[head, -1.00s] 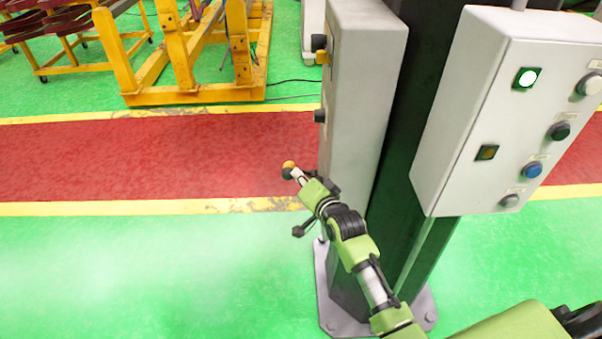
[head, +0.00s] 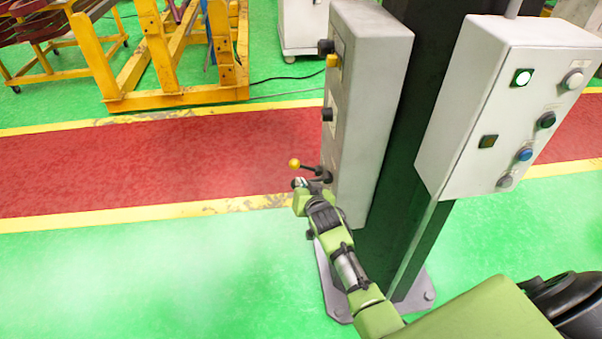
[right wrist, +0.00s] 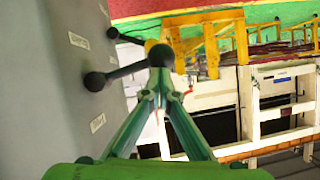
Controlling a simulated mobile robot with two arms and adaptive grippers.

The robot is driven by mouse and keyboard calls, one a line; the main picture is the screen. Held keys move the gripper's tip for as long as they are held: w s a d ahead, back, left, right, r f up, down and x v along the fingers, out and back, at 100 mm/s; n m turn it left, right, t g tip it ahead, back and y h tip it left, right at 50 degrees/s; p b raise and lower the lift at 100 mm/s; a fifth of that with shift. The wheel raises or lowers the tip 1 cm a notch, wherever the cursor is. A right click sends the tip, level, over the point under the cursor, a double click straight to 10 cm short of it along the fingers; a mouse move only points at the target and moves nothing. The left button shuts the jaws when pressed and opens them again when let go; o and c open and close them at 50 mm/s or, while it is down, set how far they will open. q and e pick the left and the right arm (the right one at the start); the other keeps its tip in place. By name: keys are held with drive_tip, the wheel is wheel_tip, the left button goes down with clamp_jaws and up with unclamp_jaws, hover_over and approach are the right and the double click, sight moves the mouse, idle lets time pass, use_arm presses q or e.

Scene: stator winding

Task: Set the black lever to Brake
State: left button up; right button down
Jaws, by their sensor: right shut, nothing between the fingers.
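The black lever (right wrist: 128,70) sticks out from the side of a grey control box (head: 370,110). In the right wrist view its round hub is on the panel, and its dark knob (right wrist: 161,54) is right at my fingertips. My right gripper (right wrist: 160,82) is shut with nothing between its fingers; its tips meet at the lever's knob end, and I cannot tell if they touch it. In the head view, my right gripper (head: 299,188) covers part of the lever. My left gripper is not in view.
A second box (head: 480,120) with buttons and a lit lamp is on the right of the dark column (head: 410,150). Small labels (right wrist: 97,122) are on the panel. Yellow frames (head: 170,80) stand far behind. The floor at left is clear.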

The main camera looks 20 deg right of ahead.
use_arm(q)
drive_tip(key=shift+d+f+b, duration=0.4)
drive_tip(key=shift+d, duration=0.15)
use_arm(e)
wheel_tip(320, 180, down, 2)
drive_tip(key=shift+f, duration=0.2)
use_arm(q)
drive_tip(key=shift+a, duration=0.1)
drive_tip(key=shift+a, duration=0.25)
